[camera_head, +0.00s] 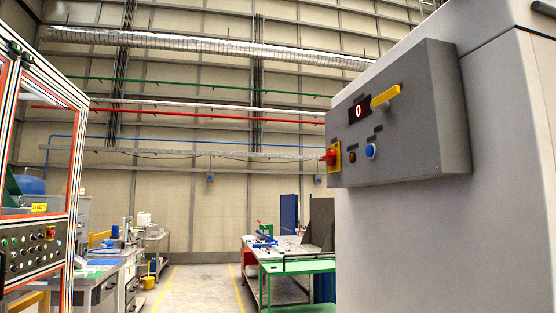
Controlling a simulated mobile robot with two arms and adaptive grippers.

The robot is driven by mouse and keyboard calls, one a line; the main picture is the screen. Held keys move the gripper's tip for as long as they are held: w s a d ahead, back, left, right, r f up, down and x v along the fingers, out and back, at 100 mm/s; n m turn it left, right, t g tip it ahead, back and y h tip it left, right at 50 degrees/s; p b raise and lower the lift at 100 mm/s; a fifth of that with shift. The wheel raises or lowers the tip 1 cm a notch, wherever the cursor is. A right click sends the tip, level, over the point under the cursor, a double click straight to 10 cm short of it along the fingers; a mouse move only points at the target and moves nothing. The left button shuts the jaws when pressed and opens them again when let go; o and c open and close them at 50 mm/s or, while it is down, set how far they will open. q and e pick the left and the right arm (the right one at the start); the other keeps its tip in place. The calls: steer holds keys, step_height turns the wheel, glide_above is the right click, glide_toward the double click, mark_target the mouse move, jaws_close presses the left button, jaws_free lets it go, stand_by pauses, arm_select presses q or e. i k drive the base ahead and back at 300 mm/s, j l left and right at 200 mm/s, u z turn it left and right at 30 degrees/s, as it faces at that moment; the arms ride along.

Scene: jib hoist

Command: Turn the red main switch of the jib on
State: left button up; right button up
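A grey control box (400,120) is mounted on the side of a large pale grey housing (440,240) at the right. A red rotary switch (329,157) on a yellow plate (337,155) sits at the box's lower left. I cannot tell its exact turned position. Above it is a small dark display (359,112) showing 0. A yellow handle (385,96) sticks out to the right of the display. A blue button (370,151) and a small dark button (352,156) are beside the switch. Neither of my grippers is in view.
A framed cabinet with a button panel (32,250) stands at the left. A green-edged table (297,267) is at the centre right, and a workbench (104,275) at the centre left. A clear floor aisle (200,290) with yellow lines runs between them.

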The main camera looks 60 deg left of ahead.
mark_target(330, 158)
steer(key=u, duration=1.65)
